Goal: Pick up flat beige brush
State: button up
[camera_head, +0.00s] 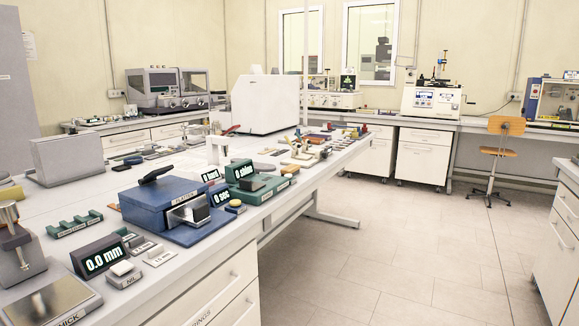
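I cannot make out the flat beige brush with certainty. Several small items lie on the long white workbench (60,203), and those farther back are too small to tell apart. A beige object (305,153) lies among them near the bench's right edge, but I cannot tell what it is. My gripper is not in view.
A large white box-shaped machine (265,104) stands farther back. A wooden chair (497,148) stands at the right. The tiled floor (400,260) is clear.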

aim_at(294, 169)
jog(key=i+l, duration=0.1)
jog(key=i, duration=0.35)
jog(key=i+l, duration=0.15)
jog(key=i, duration=0.3)
jog(key=i+l+u, duration=0.1)
jog(key=i, duration=0.35)
jog(key=i+l, duration=0.15)
jog(key=i, duration=1.1)
